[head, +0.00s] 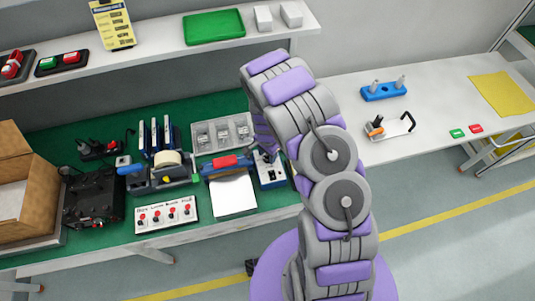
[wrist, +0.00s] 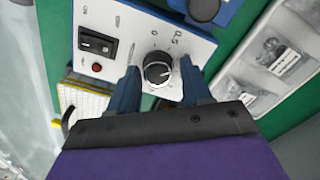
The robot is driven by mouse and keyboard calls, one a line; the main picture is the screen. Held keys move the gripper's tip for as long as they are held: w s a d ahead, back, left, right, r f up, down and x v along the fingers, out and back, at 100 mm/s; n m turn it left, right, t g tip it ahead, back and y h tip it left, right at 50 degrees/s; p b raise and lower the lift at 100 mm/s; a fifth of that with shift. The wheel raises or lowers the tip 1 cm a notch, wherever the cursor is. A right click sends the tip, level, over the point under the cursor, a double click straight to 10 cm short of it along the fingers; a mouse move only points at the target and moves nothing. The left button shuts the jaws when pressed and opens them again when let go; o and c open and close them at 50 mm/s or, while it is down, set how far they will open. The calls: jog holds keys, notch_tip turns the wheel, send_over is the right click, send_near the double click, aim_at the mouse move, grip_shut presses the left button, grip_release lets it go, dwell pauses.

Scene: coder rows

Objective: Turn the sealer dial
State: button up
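The sealer has a white control panel (wrist: 125,25) with a black round dial (wrist: 158,70), which carries a pale pointer line and has printed marks around it. My gripper (wrist: 160,84) is open, with one blue finger to the left of the dial and one to the right. Gaps show between the fingers and the dial, and I cannot tell how far above the panel the fingertips are. In the head view the sealer's panel (head: 270,180) is on the green mat, partly hidden by my arm. My gripper there is mostly hidden too.
A black rocker switch (wrist: 97,43) and a red button (wrist: 97,67) are on the same panel. A grey compartment tray (head: 222,134) stands close by. A red-handled blue device (head: 226,163), a white sheet (head: 233,195) and a red-knobbed switch box (head: 166,214) are to the left.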

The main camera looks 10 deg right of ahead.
aim_at(267, 156)
jog(key=shift+o, duration=0.8)
jog(key=shift+r, duration=0.15)
notch_tip(267, 156, up, 17)
jog(key=shift+p, duration=0.45)
jog(key=shift+a, duration=0.1)
